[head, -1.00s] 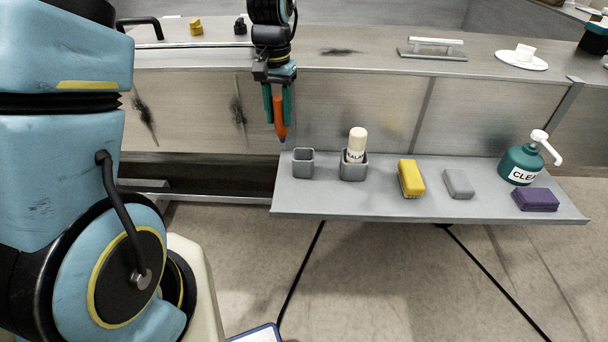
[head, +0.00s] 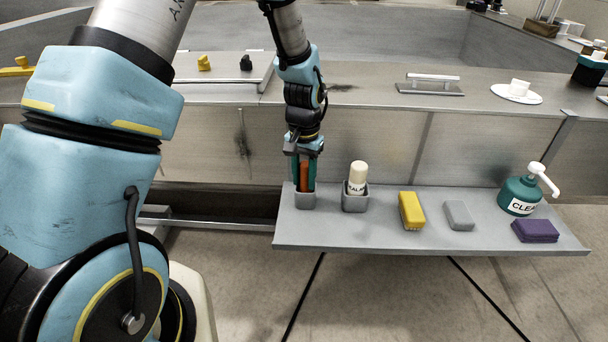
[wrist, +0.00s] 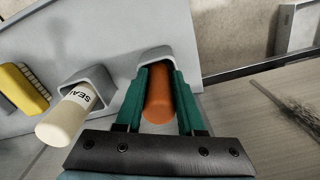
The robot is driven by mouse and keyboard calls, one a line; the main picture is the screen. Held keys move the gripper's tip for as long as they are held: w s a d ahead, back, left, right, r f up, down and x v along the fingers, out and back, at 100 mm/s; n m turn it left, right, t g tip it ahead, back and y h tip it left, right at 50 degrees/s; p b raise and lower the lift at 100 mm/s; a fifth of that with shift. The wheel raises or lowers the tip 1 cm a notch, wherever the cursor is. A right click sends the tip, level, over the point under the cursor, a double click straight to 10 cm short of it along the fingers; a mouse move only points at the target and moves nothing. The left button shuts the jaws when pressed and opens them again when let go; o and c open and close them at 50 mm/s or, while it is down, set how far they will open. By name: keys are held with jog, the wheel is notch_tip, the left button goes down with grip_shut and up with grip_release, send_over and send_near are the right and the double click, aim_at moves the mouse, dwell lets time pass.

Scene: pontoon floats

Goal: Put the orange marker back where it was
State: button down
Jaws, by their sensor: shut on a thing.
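The orange marker (head: 304,178) stands about upright between the green fingers of my gripper (head: 304,182). Its lower end is inside the left grey square holder (head: 305,201) on the grey shelf (head: 350,234). In the wrist view, the marker (wrist: 158,98) sits between my fingers (wrist: 158,92), which reach to the mouth of the holder (wrist: 165,54). My gripper is shut on the marker. The marker's tip is hidden inside the holder, so I cannot tell whether it touches the bottom.
A cream sealant bottle (head: 357,175) stands in a second grey holder (head: 355,203) just right. Farther right on the shelf are a yellow brush (head: 411,210), a grey block (head: 459,214), a purple sponge (head: 535,231) and a green pump bottle (head: 518,195). A metal wall rises behind.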

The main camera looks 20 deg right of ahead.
jog(key=shift+f, duration=0.2)
jog(key=c, duration=0.5)
grip_release()
jog(key=shift+r, duration=0.1)
notch_tip(320, 180, up, 12)
jog(key=b, duration=0.3)
jog(key=shift+r, duration=0.1)
jog(key=s+a+n, duration=0.1)
jog(key=a+n, duration=0.1)
jog(key=a, duration=0.8)
jog(key=s+a+n+t, duration=0.1)
jog(key=a+n, duration=0.2)
jog(key=a, duration=0.6)
jog(key=s+a+f+n, duration=0.1)
jog(key=a+n, duration=0.2)
jog(key=a, duration=0.7)
jog(key=shift+s+a+t, duration=0.3)
